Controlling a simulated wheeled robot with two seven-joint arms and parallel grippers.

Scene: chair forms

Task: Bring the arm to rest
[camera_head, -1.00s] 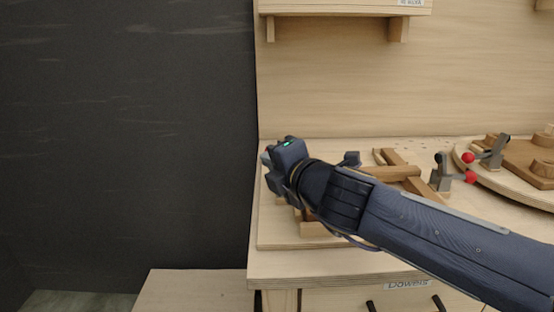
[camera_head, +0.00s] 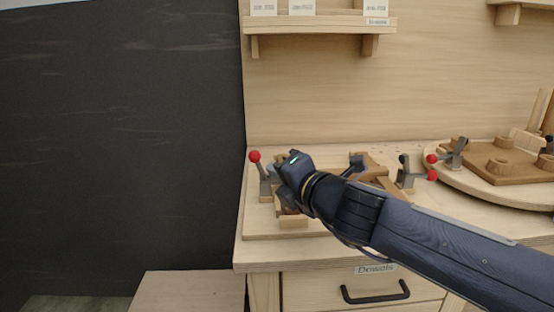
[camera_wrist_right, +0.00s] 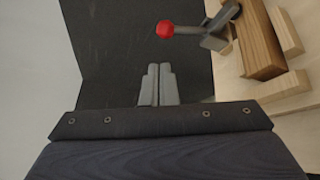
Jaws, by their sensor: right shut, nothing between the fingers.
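My right arm comes in from the lower right in the head view, and its gripper (camera_head: 277,178) is over the left end of the workbench. The fingertips are partly hidden there by the wrist housing and lie close to a grey toggle clamp with a red ball handle (camera_head: 255,156). In the right wrist view the two grey fingers (camera_wrist_right: 157,86) are together with nothing between them. The clamp's red ball (camera_wrist_right: 165,29) shows just beyond and right of the fingertips, apart from them in the picture. My left gripper is not in view.
A wooden fixture board (camera_head: 262,228) with wooden blocks lies under my right arm. Another clamp (camera_head: 406,172) stands right of it, and a round board (camera_head: 487,192) with a brown form lies further right. A shelf (camera_head: 320,25) hangs above. The space before the dark wall (camera_head: 120,150) is open.

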